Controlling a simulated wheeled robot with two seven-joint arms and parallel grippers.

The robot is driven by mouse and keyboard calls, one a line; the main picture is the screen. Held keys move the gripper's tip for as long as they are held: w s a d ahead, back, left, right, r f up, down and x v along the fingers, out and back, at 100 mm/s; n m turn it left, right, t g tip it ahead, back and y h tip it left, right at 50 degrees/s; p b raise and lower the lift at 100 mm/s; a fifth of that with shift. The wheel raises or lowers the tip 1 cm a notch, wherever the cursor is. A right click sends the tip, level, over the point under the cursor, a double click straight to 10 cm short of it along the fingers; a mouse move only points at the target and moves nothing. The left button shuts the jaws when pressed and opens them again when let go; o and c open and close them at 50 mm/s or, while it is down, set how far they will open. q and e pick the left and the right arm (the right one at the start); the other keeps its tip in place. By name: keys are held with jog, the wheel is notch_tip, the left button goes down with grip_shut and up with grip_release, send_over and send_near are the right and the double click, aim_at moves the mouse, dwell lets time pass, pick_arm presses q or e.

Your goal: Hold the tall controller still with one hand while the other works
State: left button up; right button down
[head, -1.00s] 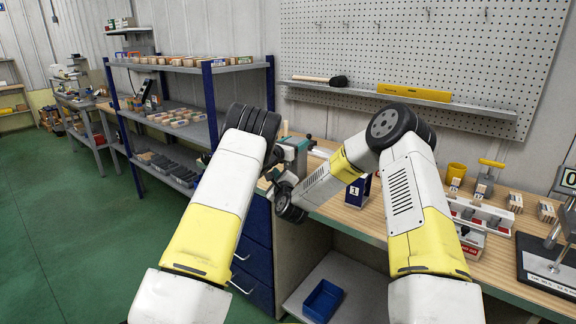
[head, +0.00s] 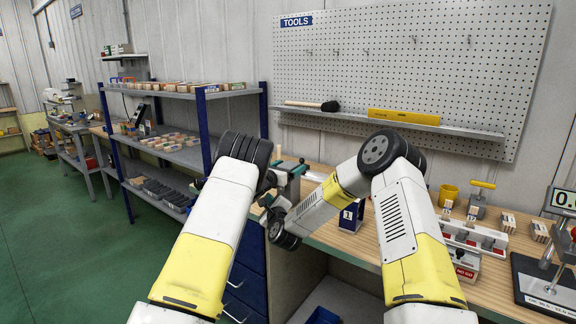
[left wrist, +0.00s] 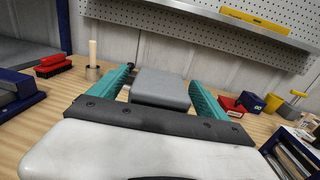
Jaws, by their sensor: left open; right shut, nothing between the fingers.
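My left gripper (head: 290,170) is over the near left end of the bench, its teal fingers partly hidden by my arm. In the left wrist view its fingers (left wrist: 163,90) are open, spread either side of a grey, round-edged block (left wrist: 161,87). This block may be the tall controller; I cannot tell whether the fingers touch it. My right gripper (head: 268,203) is just below the left one, shut and empty, mostly hidden behind my right wrist. The controller cannot be made out in the head view.
A pale stick stands in a metal cup (left wrist: 93,72) beside a red-and-black item (left wrist: 53,66). A pegboard (head: 420,70) stands behind.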

pick_arm(q)
jog(key=r+v, duration=0.4)
jog(key=v, duration=1.3)
